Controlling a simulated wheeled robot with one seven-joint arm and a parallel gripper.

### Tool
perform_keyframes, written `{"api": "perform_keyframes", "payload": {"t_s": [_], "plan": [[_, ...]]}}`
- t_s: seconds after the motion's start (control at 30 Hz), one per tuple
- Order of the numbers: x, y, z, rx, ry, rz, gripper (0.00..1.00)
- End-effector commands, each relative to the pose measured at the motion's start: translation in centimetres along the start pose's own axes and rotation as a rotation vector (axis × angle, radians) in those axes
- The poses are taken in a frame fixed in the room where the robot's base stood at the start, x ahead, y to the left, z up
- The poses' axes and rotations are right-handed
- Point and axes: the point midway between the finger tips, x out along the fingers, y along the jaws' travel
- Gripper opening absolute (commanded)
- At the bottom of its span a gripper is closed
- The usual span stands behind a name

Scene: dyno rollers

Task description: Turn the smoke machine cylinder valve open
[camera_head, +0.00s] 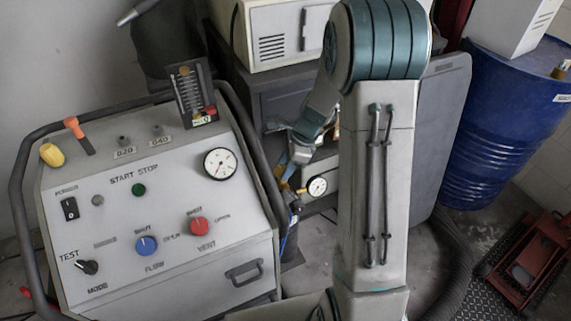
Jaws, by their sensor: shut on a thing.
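My gripper (292,168) is behind the right edge of the grey control panel, pointing down beside a small round gauge. It is shut on the cylinder valve, whose brass-coloured part (287,187) shows just below and beside the fingers. The gauge (317,186) has a white face and sits right of the valve. A dark upright body (292,252), perhaps the cylinder, shows below. The fingers and the valve's handle are small and partly hidden, so how far the valve is turned cannot be told.
The control panel (115,205) with its black tube frame fills the left. A cream machine (283,35) stands on a dark cabinet behind. A blue drum (510,125) stands at right, with a red floor jack (535,262) below. My arm blocks the middle.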

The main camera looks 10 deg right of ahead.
Motion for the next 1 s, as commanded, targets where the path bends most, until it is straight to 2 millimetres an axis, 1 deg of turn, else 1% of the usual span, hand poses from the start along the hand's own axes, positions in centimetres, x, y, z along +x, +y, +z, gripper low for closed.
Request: {"api": "perform_keyframes", "payload": {"t_s": [0.27, 1.0], "plan": [[-0.18, -0.24, 0.11, -0.147, 0.000, 0.062, 0.24], [0.00, -0.89, 0.47, -0.792, 0.000, 0.328, 0.24]]}}
